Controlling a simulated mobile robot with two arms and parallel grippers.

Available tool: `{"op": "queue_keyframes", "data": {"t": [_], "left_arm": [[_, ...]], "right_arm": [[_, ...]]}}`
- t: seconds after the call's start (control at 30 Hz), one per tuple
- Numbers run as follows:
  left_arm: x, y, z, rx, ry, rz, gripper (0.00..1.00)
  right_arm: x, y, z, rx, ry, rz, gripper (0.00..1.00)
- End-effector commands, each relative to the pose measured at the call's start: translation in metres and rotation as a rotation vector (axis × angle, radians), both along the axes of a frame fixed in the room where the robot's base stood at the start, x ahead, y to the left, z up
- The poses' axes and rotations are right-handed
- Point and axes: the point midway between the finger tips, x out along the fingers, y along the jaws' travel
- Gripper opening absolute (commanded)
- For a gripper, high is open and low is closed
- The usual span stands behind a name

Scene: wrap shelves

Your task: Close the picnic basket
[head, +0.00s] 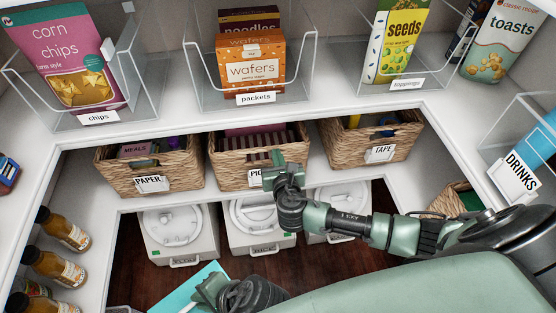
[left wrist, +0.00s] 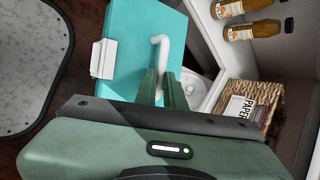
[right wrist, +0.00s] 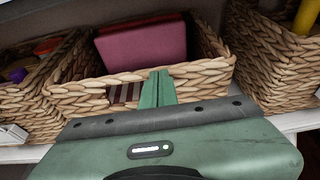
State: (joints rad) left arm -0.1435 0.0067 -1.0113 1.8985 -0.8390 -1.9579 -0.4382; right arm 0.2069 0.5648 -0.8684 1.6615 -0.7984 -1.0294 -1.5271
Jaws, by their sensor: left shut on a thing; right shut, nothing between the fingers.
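The middle wicker basket (head: 222,172) has a label that begins "PIC", partly hidden by my right gripper (head: 277,158). It is open at the top and holds a pink item and a striped item. In the right wrist view, the basket's rim (right wrist: 205,69) lies at the closed fingertips (right wrist: 160,74); I cannot tell if they touch. My right gripper is shut and empty. My left gripper (head: 208,285) is low in front of the shelf, shut on the white handle (left wrist: 160,42) of a teal box (left wrist: 135,25). The box also shows in the head view (head: 184,290).
Wicker baskets labelled PAPER (head: 115,180) and TAPE (head: 400,145) flank the middle one. White lidded containers (head: 180,228) stand below. Clear bins (head: 302,90) with packets are above. Bottles (head: 65,228) stand at the left. A DRINKS bin (head: 520,175) is at the right.

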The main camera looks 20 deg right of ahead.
Motion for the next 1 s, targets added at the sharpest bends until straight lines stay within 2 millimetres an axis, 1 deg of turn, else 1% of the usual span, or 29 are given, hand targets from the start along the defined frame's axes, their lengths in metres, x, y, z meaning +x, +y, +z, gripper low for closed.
{"op": "queue_keyframes", "data": {"t": [0.23,0.4,0.5,1.0], "left_arm": [[0.0,0.0,0.001,0.0,-0.001,0.0,0.0],[0.0,0.0,0.004,0.0,-0.001,0.0,0.0],[0.0,0.0,0.005,0.0,-0.001,0.0,0.0],[0.0,0.0,0.006,0.0,-0.001,0.0,0.0]], "right_arm": [[0.003,-0.001,0.001,-0.001,-0.001,-0.001,0.0],[0.027,-0.008,0.003,-0.001,-0.005,-0.003,0.0],[0.034,-0.01,0.002,0.0,-0.003,-0.001,0.0],[0.037,-0.015,0.003,-0.003,-0.006,-0.003,0.0]]}}
